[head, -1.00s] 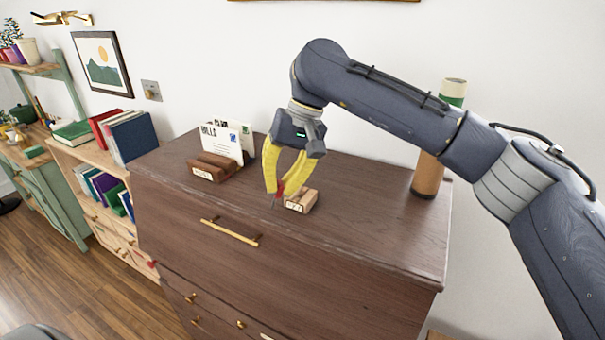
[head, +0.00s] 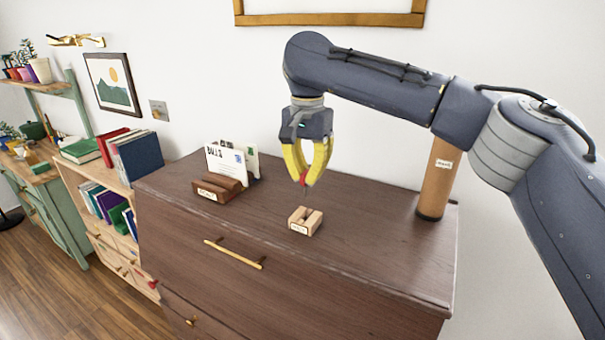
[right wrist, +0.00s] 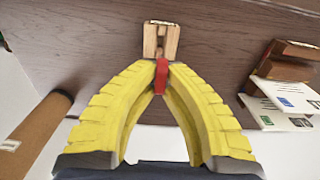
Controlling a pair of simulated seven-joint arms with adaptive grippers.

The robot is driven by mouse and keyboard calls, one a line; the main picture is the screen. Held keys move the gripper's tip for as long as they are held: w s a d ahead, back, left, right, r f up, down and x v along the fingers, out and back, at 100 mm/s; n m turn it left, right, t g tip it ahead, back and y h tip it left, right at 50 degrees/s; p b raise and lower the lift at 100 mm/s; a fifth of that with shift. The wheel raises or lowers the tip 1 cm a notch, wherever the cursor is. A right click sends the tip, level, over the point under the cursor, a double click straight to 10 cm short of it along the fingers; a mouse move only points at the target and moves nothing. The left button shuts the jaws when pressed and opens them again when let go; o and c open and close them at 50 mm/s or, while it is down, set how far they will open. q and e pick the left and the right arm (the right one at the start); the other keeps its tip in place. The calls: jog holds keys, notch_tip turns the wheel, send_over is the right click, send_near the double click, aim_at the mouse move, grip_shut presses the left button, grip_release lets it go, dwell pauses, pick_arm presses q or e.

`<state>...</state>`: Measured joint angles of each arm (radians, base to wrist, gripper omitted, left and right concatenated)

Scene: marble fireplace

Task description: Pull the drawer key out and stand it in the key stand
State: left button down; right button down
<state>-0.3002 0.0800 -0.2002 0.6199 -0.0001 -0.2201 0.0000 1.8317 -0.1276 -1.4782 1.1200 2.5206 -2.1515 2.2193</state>
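The key has a red head (head: 303,181) and hangs below the yellow fingertips of my right gripper (head: 305,177), which is shut on it. The key stand is a small pale wooden block (head: 305,221) with a slot and a label, on the dresser top. The key is above the stand in the head view, apart from it. In the right wrist view the red key head (right wrist: 161,76) sits between the fingertips, and the stand (right wrist: 160,40) lies just beyond. The thin key shaft is hard to make out. My left gripper is not in view.
A letter holder (head: 222,187) with envelopes stands left of the stand. A brown cylinder (head: 436,180) stands to the right. The dresser (head: 375,225) has a brass drawer handle (head: 232,254). A small red item (head: 153,284) shows by the lower drawers.

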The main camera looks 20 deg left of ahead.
aim_at(307, 192)
jog(key=shift+f, duration=2.35)
jog(key=shift+f, duration=1.35)
jog(key=c, duration=1.5)
grip_release()
jog(key=shift+r, duration=0.1)
jog(key=shift+r, duration=4.4)
